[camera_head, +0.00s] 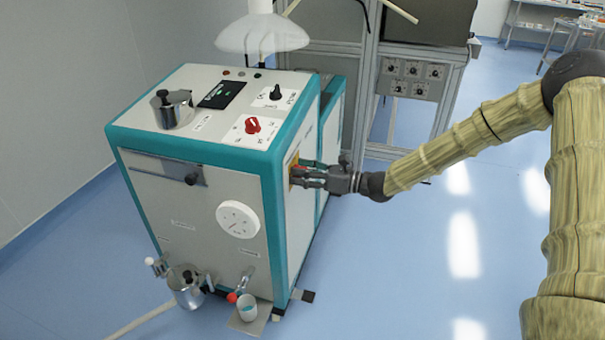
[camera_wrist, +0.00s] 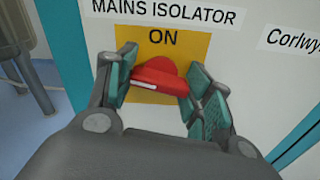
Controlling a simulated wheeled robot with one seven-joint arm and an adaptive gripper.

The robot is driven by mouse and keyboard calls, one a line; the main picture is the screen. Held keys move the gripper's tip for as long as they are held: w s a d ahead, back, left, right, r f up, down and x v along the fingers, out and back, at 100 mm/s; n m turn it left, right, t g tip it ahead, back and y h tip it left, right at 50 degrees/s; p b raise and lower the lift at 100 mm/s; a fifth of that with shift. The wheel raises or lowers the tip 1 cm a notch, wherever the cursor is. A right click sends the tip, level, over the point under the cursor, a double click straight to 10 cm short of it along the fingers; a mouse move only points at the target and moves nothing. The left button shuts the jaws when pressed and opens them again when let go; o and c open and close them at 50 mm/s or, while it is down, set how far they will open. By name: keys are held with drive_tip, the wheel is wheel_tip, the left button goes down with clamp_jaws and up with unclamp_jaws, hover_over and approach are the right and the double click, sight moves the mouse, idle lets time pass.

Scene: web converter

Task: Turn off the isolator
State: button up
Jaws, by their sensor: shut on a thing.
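The mains isolator is a red rotary handle (camera_wrist: 160,76) on a yellow plate (camera_wrist: 190,43) marked "MAINS ISOLATOR" and "ON", in the wrist view. A white line on the handle lies nearly level, pointing left. My gripper (camera_wrist: 160,84) has its teal finger pads on either side of the handle and is shut on it. In the head view my gripper (camera_head: 307,174) reaches from the right to the machine's right side. There the yellow plate (camera_head: 293,165) shows only in part behind the fingers. The "OFF" marking is not visible.
The teal and white machine (camera_head: 190,215) has a red knob (camera_head: 252,125) and a black knob (camera_head: 276,92) on top. A white dial (camera_head: 237,219) is on its front. A cup (camera_head: 247,307) stands at its foot. The floor to the right is clear.

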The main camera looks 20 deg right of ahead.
drive_tip(key=shift+n+b, duration=0.65)
drive_tip(key=shift+n, duration=0.65)
drive_tip(key=o, duration=1)
drive_tip(key=shift+d, duration=0.1)
drive_tip(key=shift+v, duration=5.95)
